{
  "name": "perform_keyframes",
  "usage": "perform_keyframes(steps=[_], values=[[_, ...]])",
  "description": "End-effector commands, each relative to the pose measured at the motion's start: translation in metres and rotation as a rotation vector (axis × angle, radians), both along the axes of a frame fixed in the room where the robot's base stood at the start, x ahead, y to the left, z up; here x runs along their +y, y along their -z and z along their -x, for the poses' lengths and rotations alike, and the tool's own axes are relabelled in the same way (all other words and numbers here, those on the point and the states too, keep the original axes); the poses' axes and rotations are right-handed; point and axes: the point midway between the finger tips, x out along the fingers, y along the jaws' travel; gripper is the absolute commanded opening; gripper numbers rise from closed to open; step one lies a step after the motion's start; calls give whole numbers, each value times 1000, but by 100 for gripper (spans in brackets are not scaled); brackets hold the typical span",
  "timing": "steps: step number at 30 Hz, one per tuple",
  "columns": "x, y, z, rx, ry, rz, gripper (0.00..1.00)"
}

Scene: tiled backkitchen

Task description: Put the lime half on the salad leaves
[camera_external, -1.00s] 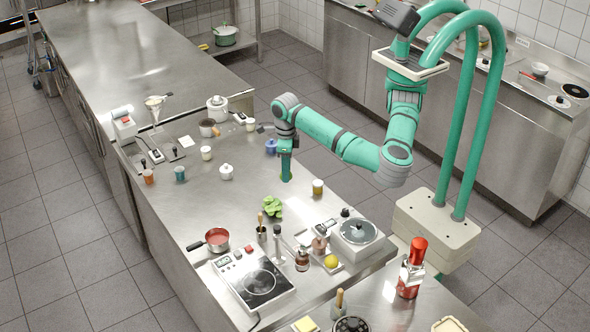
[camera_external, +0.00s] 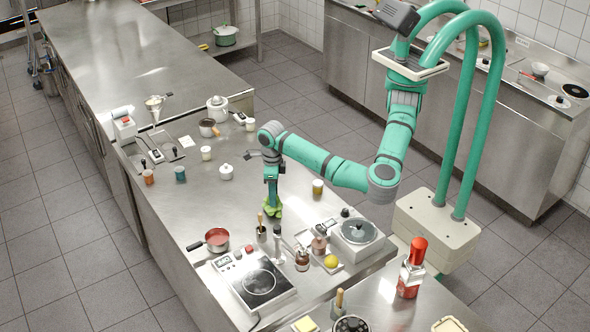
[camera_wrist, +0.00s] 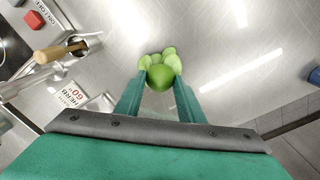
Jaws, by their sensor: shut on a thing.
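My gripper (camera_external: 271,198) points down over the green salad leaves (camera_external: 273,212) on the steel counter. In the wrist view the two fingers (camera_wrist: 159,92) are shut on the lime half (camera_wrist: 160,78), a round green piece between their tips. The salad leaves (camera_wrist: 171,55) show just beyond and around the lime half in that view. In the outside view the lime half is hidden by the gripper and leaves. I cannot tell whether the lime half touches the leaves.
A wooden-handled tool (camera_wrist: 62,51) stands in a metal pot left of the leaves. A hotplate (camera_external: 257,281), a red saucepan (camera_external: 217,238), a tray with a lemon (camera_external: 331,261) and a lidded appliance (camera_external: 357,234) stand nearby. The counter behind the leaves is largely clear.

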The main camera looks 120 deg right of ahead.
Motion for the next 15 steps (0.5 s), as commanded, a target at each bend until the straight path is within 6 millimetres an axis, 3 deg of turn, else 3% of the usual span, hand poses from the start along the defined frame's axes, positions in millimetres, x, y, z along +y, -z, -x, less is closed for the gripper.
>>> perform_keyframes(steps=[6,7,9,15], values=[[0,3,0,1,0,-1,10],[0,3,0,1,0,-1,40],[0,3,0,0,0,0,54],[0,3,0,1,0,1,54]])
